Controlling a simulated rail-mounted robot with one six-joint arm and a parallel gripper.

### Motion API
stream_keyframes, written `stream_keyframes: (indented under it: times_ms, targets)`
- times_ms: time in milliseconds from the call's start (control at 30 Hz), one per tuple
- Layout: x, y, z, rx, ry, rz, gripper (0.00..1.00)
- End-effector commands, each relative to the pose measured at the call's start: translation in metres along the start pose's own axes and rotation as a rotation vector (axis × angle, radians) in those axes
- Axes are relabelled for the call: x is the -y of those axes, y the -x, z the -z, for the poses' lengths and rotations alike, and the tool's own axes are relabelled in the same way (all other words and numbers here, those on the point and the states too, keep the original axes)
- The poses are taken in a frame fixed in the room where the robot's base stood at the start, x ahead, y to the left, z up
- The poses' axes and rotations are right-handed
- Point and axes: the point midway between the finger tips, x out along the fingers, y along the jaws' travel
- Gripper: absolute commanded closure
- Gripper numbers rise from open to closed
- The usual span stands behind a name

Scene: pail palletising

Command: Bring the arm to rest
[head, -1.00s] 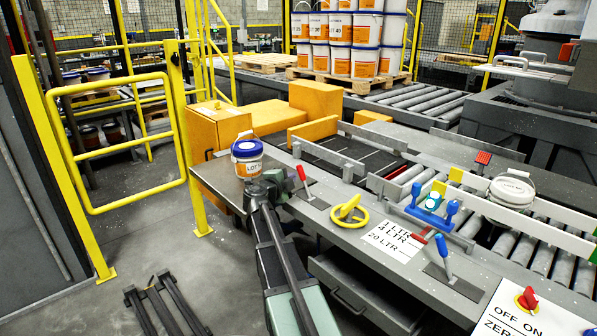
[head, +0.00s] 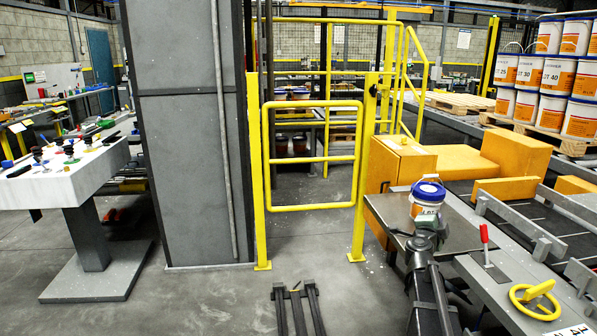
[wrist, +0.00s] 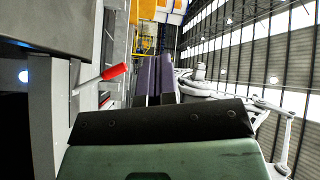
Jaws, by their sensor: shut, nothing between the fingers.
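My gripper (head: 424,232) is at the end of my arm, low in front of the steel table in the head view. In the wrist view its two dark fingers (wrist: 155,80) lie side by side, shut with nothing between them. A white pail with a blue lid and an orange label (head: 428,198) stands upright on the table (head: 456,228), just behind my gripper in the head view. My gripper hides the lower part of the pail, and I cannot tell whether they touch.
A red-handled lever (head: 485,240) and a yellow handwheel (head: 535,300) stand on the bench at right. A red handle (wrist: 115,71) is close left of my fingers in the wrist view. A yellow gate (head: 312,207) stands behind; the floor at left centre is mostly clear.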

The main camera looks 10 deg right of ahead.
Motion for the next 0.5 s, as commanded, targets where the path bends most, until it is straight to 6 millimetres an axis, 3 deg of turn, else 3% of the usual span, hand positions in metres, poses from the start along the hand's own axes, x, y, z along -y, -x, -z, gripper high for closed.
stream_keyframes:
  times_ms: [100,200,233,300,367,500]
  targets:
    - [0.018,0.056,-0.081,0.483,0.232,0.157,1.0]
    - [-0.004,0.131,-0.142,0.898,0.471,0.162,1.0]
    - [-0.015,0.154,-0.153,1.007,0.54,0.143,1.0]
    - [-0.043,0.205,-0.167,1.229,0.696,0.071,1.0]
    - [-0.066,0.243,-0.167,1.382,0.82,-0.011,1.0]
    - [-0.11,0.319,-0.144,1.642,1.088,-0.242,1.0]
